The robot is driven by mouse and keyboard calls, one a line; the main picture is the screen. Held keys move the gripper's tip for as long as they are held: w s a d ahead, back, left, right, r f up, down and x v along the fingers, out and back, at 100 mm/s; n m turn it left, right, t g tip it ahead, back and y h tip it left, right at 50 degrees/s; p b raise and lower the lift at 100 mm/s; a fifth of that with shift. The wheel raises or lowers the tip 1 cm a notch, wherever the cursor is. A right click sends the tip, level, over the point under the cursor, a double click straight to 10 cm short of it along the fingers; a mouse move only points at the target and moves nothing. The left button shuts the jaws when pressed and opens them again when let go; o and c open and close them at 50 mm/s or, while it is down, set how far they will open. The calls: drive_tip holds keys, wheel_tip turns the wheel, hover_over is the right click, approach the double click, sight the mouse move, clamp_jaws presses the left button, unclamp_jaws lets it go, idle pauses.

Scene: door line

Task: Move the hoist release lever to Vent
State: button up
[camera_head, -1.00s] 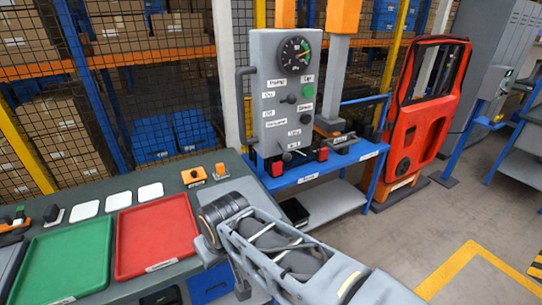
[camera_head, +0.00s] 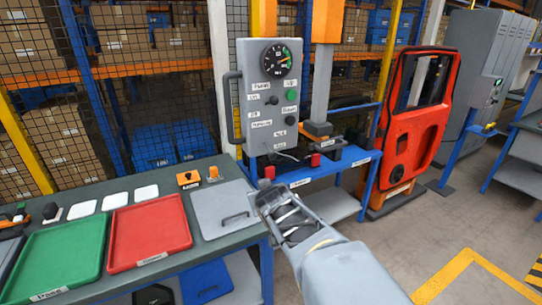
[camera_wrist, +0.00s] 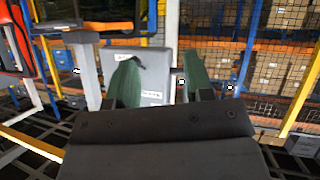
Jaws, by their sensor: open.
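The grey control panel (camera_head: 262,145) stands upright on a blue stand, with a round gauge, a green button, dark knobs and small white labels. The labels are too small to read surely, and I cannot tell which control is the hoist release lever or its setting. My gripper is in the wrist view (camera_wrist: 160,67), open and empty, with its two green fingers apart. A grey panel (camera_wrist: 152,88) with white labels shows beyond and between the fingers. In the head view my arm ends low in front of the panel, and the fingertips are hard to make out.
A bench at left holds a green tray (camera_head: 65,252), a red tray (camera_head: 150,232) and a grey plate with a handle (camera_head: 222,205). A blue stand (camera_head: 330,167) carries the panel. A red door (camera_head: 415,120) stands at right. Open floor lies at lower right.

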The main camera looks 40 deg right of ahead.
sight(273, 154)
drive_tip(key=w+d+r+n+t+b, duration=0.2)
drive_tip(key=d+r+t, duration=0.1)
drive_tip(key=d+t, duration=0.5)
drive_tip(key=shift+g+y, duration=0.4)
drive_tip(key=shift+g, duration=0.3)
drive_tip(key=x, duration=0.4)
drive_tip(key=p+x, duration=0.1)
drive_tip(key=x, duration=0.4)
drive_tip(key=d+p+x, duration=0.1)
drive_tip(key=x, duration=0.3)
drive_tip(key=shift+w+d, duration=0.1)
drive_tip(key=shift+w, duration=0.1)
drive_tip(key=shift+c, duration=0.5)
clamp_jaws()
